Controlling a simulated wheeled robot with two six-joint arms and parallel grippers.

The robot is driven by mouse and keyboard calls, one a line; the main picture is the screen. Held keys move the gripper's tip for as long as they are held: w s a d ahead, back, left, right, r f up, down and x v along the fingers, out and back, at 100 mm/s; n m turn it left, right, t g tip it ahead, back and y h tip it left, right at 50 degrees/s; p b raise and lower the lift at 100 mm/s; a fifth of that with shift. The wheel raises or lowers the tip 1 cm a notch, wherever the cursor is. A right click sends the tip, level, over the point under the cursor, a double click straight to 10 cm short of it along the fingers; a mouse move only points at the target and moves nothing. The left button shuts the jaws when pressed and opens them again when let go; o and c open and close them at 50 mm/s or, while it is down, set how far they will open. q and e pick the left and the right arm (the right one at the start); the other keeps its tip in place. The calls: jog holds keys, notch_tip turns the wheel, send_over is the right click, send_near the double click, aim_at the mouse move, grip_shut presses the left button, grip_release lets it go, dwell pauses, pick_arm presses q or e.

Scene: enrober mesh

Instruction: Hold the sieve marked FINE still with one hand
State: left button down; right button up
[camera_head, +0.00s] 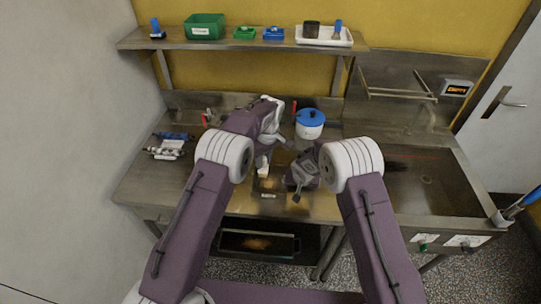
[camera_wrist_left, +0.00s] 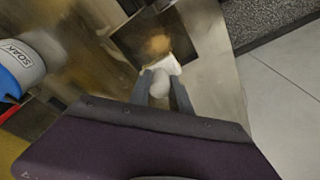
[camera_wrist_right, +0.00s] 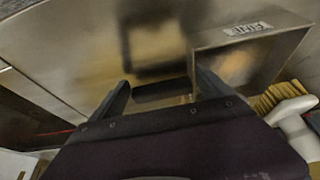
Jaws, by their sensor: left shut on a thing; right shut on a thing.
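The sieve marked FINE (camera_wrist_right: 248,29) is a shallow metal frame with a brown-dusted mesh; it lies on the steel bench in the head view (camera_head: 268,186) and shows in the left wrist view (camera_wrist_left: 157,44). My right gripper (camera_head: 291,181) is at its right side. In the right wrist view (camera_wrist_right: 160,92) its fingers close around a dark piece beside the frame, seemingly the sieve's handle. My left gripper (camera_head: 262,163) is shut on a brush (camera_wrist_left: 160,84) with a white handle and pale yellow bristles (camera_wrist_right: 275,95), over the sieve's edge. Bristle contact with the mesh is unclear.
A white tub with a blue lid (camera_head: 310,122), marked SOAK, stands behind the grippers. Rollers (camera_head: 168,148) lie at the bench's left. A sink (camera_head: 425,180) is at right. A shelf (camera_head: 230,41) above holds bins and a tray. A dark tray (camera_head: 258,242) sits below.

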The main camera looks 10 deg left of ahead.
aim_at(265, 169)
pick_arm(q)
notch_tip(265, 169, up, 2)
jog(key=shift+r, duration=0.25)
jog(key=shift+f, duration=4.2)
jog(key=shift+f, duration=0.4)
jog(key=shift+d, duration=0.1)
